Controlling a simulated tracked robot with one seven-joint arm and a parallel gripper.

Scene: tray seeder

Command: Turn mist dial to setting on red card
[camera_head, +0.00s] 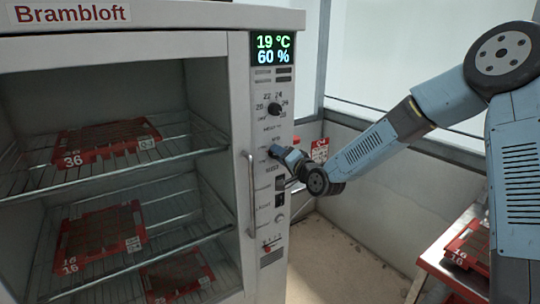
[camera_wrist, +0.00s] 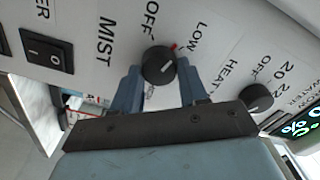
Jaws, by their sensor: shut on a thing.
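The black mist dial (camera_wrist: 158,62) sits on the white control panel, near the printed words MIST, OFF and LOW. My gripper (camera_wrist: 160,82) is shut on the dial, with one blue finger on each side of it. In the head view my gripper (camera_head: 276,152) reaches the panel from the right and hides the dial. A red and white card (camera_head: 319,149) stands behind my wrist; its writing is too small to read.
Another black dial (camera_wrist: 257,97), for heat, is beside the mist dial, and a rocker switch (camera_wrist: 47,51) is on the other side. A vertical door handle (camera_head: 250,192) stands left of my gripper. Red trays (camera_head: 105,140) lie on the cabinet's wire shelves.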

